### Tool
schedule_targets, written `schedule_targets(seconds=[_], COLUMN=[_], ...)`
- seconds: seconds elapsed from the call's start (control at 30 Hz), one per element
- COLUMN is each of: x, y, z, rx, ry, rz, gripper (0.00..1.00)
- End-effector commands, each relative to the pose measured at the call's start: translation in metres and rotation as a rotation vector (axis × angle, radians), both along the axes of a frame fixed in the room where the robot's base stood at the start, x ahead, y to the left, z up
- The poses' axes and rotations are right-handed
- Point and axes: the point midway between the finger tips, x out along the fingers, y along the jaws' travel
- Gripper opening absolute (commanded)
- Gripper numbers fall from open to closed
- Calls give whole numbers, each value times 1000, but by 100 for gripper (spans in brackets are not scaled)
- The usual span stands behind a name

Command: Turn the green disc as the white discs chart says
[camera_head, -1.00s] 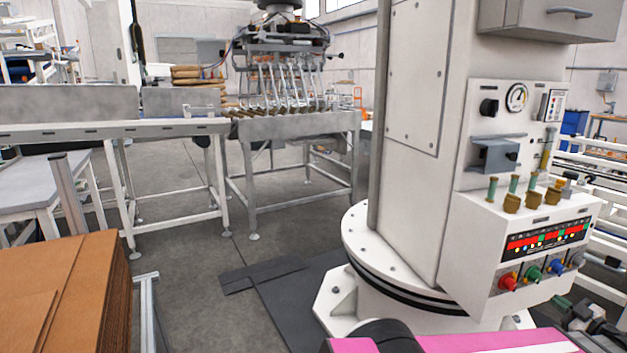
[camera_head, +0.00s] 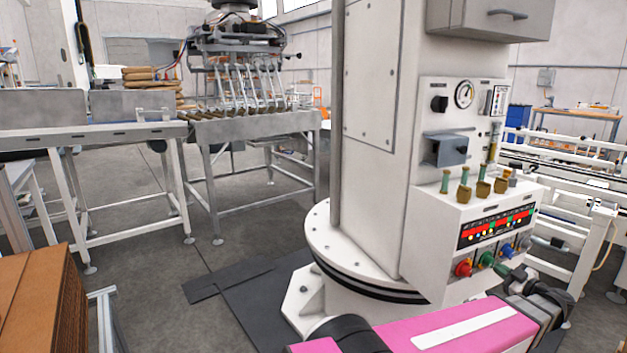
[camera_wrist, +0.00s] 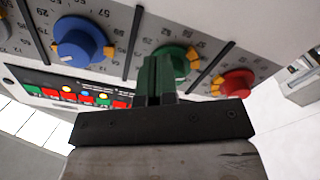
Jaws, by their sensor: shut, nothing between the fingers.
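The green disc (camera_head: 487,260) is a knob on the lower front of the white control box, between a red knob (camera_head: 463,268) and a blue knob (camera_head: 507,250). In the wrist view the green disc (camera_wrist: 178,60) has an orange pointer and a numbered scale around it, seen tilted. My gripper (camera_head: 505,274) is shut and empty, just in front of the knobs. In the wrist view its fingers (camera_wrist: 157,62) overlap the green disc's left side; I cannot tell if they touch. A small chart (camera_head: 498,100) beside the gauge is too small to read. The white disc is not clearly visible.
The blue knob (camera_wrist: 82,44) and red knob (camera_wrist: 234,84) flank the green disc closely. White rails (camera_head: 590,240) stand to the right.

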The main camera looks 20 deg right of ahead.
Motion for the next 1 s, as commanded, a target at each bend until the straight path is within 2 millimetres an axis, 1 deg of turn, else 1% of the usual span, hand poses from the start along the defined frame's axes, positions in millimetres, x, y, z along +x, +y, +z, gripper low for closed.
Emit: schedule_targets(seconds=[0.1,0.3,1.0], x=[7,12,14], y=[0,-1,-1], z=[0,0,2], rx=[0,0,1], ry=[-1,-2,-4], rz=[1,1,-1], gripper=[0,0,0])
